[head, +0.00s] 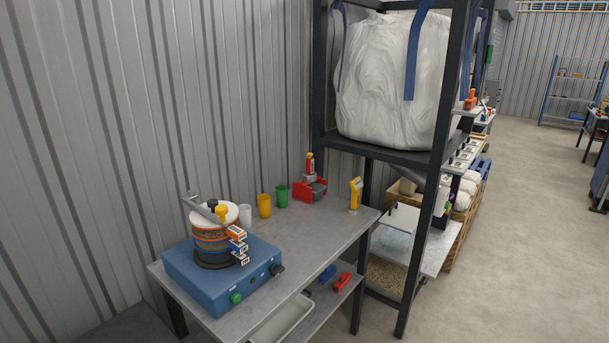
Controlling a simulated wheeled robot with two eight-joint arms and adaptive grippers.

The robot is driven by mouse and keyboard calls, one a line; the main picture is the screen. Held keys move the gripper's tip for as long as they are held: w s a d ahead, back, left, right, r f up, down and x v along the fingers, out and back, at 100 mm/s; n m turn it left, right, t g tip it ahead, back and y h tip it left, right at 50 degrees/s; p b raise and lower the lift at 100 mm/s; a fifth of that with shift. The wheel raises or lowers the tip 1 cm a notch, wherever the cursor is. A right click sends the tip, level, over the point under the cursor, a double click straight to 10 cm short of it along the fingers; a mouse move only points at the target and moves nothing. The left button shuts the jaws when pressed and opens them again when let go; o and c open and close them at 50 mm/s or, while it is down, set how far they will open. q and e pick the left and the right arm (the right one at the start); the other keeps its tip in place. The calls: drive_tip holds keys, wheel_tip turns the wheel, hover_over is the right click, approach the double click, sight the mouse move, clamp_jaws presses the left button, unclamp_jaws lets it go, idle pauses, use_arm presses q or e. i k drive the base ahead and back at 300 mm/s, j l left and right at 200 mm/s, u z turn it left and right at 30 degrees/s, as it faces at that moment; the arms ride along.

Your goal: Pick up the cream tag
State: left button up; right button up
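I cannot make out a cream tag for certain in the head view. Small tags (238,246) with pale faces and dark marks stick out from the right side of a sieve stack (212,238). Their edges look orange and blue, and they are too small to read. The stack stands on a blue shaker base (224,275) on the grey bench (320,237). Neither my left nor my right gripper shows in this view.
On the bench stand a clear cup (245,215), a yellow cup (264,206), a green cup (282,196), a red device (309,188) and a yellow handheld device (355,194). A dark frame holding a white bulk bag (388,85) rises behind. Floor at right is open.

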sight(454, 164)
drive_tip(key=i+l+z, duration=0.15)
drive_tip(key=i+l, duration=0.25)
drive_tip(key=i+l+z, duration=0.15)
drive_tip(key=i+l, duration=0.15)
drive_tip(key=i, duration=0.3)
